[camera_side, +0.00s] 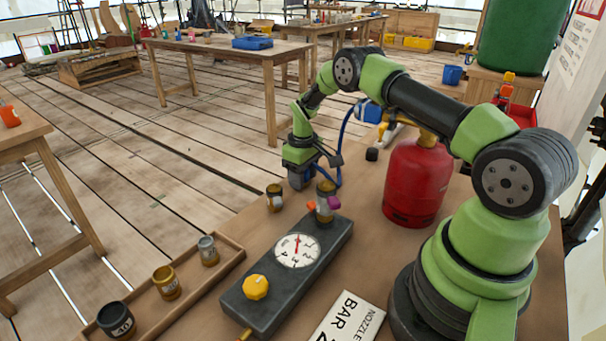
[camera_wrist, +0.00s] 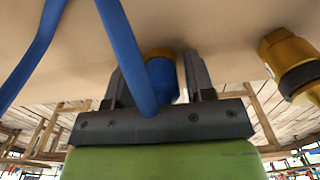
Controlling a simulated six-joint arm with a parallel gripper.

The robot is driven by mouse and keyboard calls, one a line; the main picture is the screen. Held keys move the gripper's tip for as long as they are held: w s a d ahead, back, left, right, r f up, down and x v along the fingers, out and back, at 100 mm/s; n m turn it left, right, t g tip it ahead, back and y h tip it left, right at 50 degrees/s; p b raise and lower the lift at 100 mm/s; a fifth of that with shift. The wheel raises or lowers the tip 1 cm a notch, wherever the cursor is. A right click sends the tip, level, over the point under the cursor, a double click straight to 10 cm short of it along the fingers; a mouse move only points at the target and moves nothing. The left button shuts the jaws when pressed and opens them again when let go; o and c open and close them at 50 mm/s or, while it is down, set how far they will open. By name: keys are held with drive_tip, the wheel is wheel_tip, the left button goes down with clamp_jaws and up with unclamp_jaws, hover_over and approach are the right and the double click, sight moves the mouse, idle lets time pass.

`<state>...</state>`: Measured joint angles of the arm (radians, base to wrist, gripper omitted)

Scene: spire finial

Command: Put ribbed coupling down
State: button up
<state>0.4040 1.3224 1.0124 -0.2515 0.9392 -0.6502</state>
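My gripper (camera_side: 300,182) points down near the table top, with its fingertips hard to make out in the side view. In the wrist view, a blue cylindrical piece with a gold end (camera_wrist: 161,72) sits between the fingers of my gripper (camera_wrist: 158,75). A blue hose crosses in front and hides the left contact, so I cannot tell whether both fingers touch it. I cannot tell for sure that this piece is the ribbed coupling. A gold and dark fitting (camera_side: 274,198) stands on the table just left of my gripper. A gold and black fitting (camera_wrist: 291,65) shows right of the fingers.
A dark gauge box (camera_side: 255,312) with a white dial lies in front, a fitting (camera_side: 326,205) on its far end. A wooden tray (camera_side: 229,252) holds several fittings at lower left. A red gas cylinder (camera_side: 415,182) stands right of my gripper. A white sign (camera_side: 345,318) lies in front.

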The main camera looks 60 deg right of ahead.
drive_tip(key=shift+o, duration=0.4)
drive_tip(key=shift+r, duration=0.15)
wheel_tip(320, 180, up, 12)
drive_tip(key=shift+r, duration=0.1)
drive_tip(key=s+a+r+m+t, duration=0.1)
drive_tip(key=s+a+r+t, duration=0.1)
drive_tip(key=s+a+r, duration=0.35)
drive_tip(key=s+a+r+m+t, duration=0.1)
drive_tip(key=s+a+r, duration=0.1)
drive_tip(key=a+r, duration=0.65)
drive_tip(key=s+a+r+m+t+y, duration=0.1)
drive_tip(key=s+a+r+t, duration=0.1)
drive_tip(key=s, duration=0.6)
drive_tip(key=s+a+r+m+t+y, duration=0.1)
drive_tip(key=s+a+r+t, duration=0.1)
drive_tip(key=s, duration=0.6)
drive_tip(key=shift+s+a+r, duration=0.25)
drive_tip(key=shift+s+a, duration=0.1)
drive_tip(key=shift+a, duration=0.3)
